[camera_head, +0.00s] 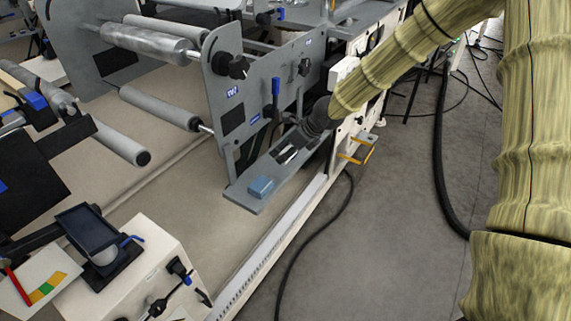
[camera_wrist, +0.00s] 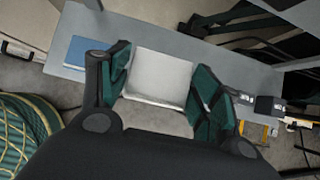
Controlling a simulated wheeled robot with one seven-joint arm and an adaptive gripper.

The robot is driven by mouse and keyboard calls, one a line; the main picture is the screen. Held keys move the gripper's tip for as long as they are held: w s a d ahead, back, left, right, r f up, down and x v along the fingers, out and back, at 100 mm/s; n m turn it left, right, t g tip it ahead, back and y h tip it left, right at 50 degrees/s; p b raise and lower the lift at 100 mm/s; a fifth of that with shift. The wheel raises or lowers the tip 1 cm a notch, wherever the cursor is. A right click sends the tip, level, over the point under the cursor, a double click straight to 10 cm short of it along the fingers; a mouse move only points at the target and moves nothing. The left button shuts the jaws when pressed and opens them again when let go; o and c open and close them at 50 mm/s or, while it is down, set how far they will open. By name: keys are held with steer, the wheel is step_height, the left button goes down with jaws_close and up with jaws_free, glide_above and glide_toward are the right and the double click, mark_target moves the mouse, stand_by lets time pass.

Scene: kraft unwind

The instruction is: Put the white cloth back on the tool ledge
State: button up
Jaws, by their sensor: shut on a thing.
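The white cloth (camera_wrist: 160,76) looks like a flat, folded pad in the wrist view. It lies between the green-padded fingers of my gripper (camera_wrist: 162,82), which is shut on it. The grey tool ledge (camera_wrist: 218,62) is right behind the cloth and below it. In the head view my dark gripper (camera_head: 290,147) is over the inner part of the tool ledge (camera_head: 240,197), and a small white patch of the cloth (camera_head: 287,155) shows between its fingers. I cannot tell whether the cloth touches the ledge.
A blue block (camera_head: 261,187) sits near the ledge's outer end; it also shows in the wrist view (camera_wrist: 88,53). An upright grey machine plate (camera_head: 255,85) stands beside the ledge. A yellow bracket (camera_head: 358,148) juts out to the right. Open floor (camera_head: 390,220) lies to the right.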

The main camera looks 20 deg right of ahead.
steer(key=shift+f+b, duration=0.3)
steer(key=shift+f, duration=3.4)
steer(key=shift+f, duration=0.1)
steer(key=o, duration=1)
steer(key=shift+r, duration=0.2)
steer(key=p+v, duration=0.1)
steer(key=v, duration=1.1)
